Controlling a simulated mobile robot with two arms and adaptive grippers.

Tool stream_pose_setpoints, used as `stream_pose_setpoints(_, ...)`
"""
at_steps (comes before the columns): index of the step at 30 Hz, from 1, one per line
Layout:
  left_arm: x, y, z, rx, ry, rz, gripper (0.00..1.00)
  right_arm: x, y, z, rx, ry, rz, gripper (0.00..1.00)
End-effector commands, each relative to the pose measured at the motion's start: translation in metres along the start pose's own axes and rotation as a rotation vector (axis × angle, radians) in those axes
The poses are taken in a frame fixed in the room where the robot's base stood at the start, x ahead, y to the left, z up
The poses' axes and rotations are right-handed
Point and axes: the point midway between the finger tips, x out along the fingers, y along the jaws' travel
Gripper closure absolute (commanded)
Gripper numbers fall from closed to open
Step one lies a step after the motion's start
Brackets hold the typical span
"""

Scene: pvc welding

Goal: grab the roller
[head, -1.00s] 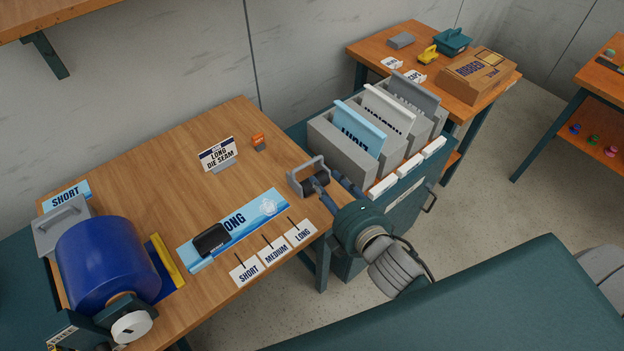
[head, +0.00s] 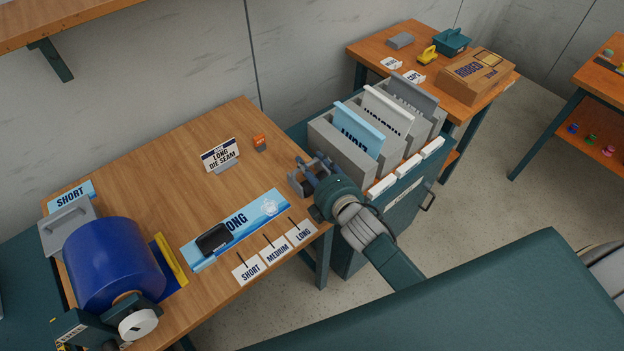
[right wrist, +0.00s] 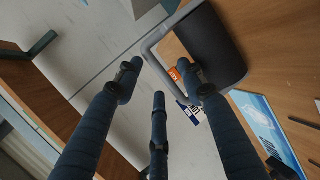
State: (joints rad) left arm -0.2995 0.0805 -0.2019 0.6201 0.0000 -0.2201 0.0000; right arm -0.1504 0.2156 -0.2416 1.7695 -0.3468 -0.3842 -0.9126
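The roller, a dark cylinder in a grey frame (head: 296,184), sits at the right end of the wooden table, partly hidden behind my right gripper (head: 313,172). In the right wrist view, its dark cylinder (right wrist: 212,45) and grey looped frame lie ahead at the upper right. My right gripper (right wrist: 158,85) has its dark fingers spread apart. One finger overlaps the frame opening in that view, and another is left of the frame. I cannot tell whether they touch it. My left gripper is not in view.
The table holds a blue roll (head: 113,264), a light-blue LONG strip (head: 262,210) with a black block (head: 214,238) on it, and a LONG DIE SEAM sign (head: 220,155). A rack with upright panels (head: 362,130) stands close right of my gripper. The table's middle is clear.

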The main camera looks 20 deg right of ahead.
Motion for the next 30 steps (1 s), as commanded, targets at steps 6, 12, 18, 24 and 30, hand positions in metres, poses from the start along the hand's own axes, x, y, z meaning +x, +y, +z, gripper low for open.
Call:
stream_pose_setpoints(6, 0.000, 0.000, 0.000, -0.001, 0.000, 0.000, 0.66, 0.000, 0.000, 0.000, 0.001, 0.000, 0.000, 0.88)
stream_pose_setpoints(12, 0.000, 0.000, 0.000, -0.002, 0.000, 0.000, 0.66, -0.001, -0.001, 0.000, 0.002, 0.000, -0.002, 1.00)
stream_pose_setpoints(18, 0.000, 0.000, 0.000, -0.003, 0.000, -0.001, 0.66, -0.001, -0.001, -0.001, 0.003, 0.002, -0.002, 1.00)
stream_pose_setpoints(24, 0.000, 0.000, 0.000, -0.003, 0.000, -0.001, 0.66, -0.002, 0.001, -0.002, 0.004, 0.003, -0.002, 1.00)
stream_pose_setpoints(30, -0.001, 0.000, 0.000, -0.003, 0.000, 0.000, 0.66, -0.008, 0.023, -0.003, 0.002, 0.003, 0.002, 1.00)
